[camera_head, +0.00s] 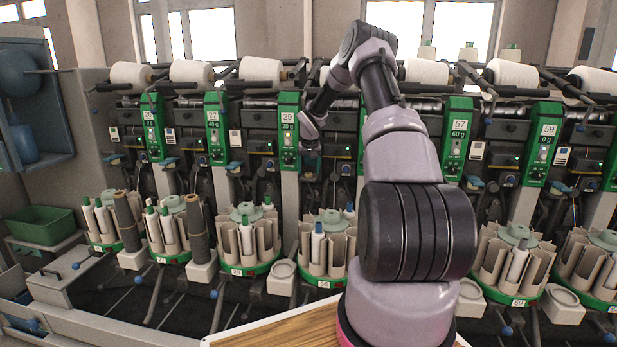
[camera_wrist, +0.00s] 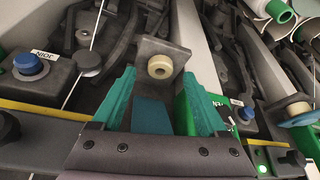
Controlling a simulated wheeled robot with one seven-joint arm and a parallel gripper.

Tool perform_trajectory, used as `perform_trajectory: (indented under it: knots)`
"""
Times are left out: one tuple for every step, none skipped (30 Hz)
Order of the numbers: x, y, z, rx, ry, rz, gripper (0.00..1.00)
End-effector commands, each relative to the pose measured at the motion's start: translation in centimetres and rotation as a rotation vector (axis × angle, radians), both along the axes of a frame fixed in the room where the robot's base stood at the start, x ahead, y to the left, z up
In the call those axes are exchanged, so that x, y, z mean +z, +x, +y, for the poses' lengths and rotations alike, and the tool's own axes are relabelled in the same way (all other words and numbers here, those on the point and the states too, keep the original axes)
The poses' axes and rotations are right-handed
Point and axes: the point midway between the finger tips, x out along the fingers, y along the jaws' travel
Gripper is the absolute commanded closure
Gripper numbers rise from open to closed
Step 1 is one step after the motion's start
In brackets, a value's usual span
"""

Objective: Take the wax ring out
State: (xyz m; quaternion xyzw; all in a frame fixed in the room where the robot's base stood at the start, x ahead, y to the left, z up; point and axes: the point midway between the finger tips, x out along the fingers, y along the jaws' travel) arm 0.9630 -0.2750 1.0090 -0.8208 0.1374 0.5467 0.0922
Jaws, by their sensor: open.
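A cream wax ring (camera_wrist: 160,66) sits on a dark metal bracket (camera_wrist: 170,48) in the wrist view, with its round face and centre hole towards me. My gripper (camera_wrist: 158,77) has its two teal fingers apart. The ring shows in the gap between the fingertips, close to them, with no visible contact. The gap holds nothing gripped. In the head view my gripper (camera_head: 311,143) is small, in front of the winding unit beside the green panel marked 29; the ring cannot be made out there.
A second cream ring (camera_wrist: 298,108) sits at right in the wrist view. A blue button (camera_wrist: 27,62) is at left and another blue button (camera_wrist: 245,113) at right. A blue part (camera_wrist: 152,115) lies below the ring between my fingers. White yarn cones (camera_head: 262,70) line the machine top.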

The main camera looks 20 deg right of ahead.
Motion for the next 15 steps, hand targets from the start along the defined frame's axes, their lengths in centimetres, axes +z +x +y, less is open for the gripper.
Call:
perform_trajectory:
  knots:
    - [-0.76, -0.02, 0.01, 0.000, 0.002, 0.005, 0.24]
    - [-0.88, 0.05, -0.03, 0.001, 0.001, 0.004, 0.24]
    - [-0.97, 0.11, -0.04, 0.001, 0.001, 0.003, 0.24]
    - [-1.00, 0.14, -0.05, 0.001, 0.000, 0.003, 0.24]
    - [-1.01, 0.14, -0.05, 0.001, 0.000, 0.003, 0.24]
    - [-1.01, 0.14, -0.05, 0.001, -0.001, 0.002, 0.24]
    - [-1.00, 0.14, -0.05, 0.001, -0.001, 0.002, 0.24]
    - [-1.00, 0.14, -0.05, 0.001, -0.001, 0.002, 0.24]
    - [-1.00, 0.13, -0.04, 0.001, -0.001, 0.002, 0.24]
    - [-1.00, 0.13, -0.04, 0.001, -0.001, 0.002, 0.28]
    - [-1.01, 0.12, -0.04, 0.001, 0.000, 0.003, 0.39]
    - [-1.01, 0.12, -0.05, 0.001, 0.000, 0.003, 0.55]
    - [-1.01, 0.12, -0.04, 0.001, 0.000, 0.003, 0.66]
    - [-1.00, 0.12, -0.04, 0.001, 0.000, 0.003, 0.78]
    - [-1.00, 0.11, -0.05, 0.001, 0.000, 0.003, 0.93]
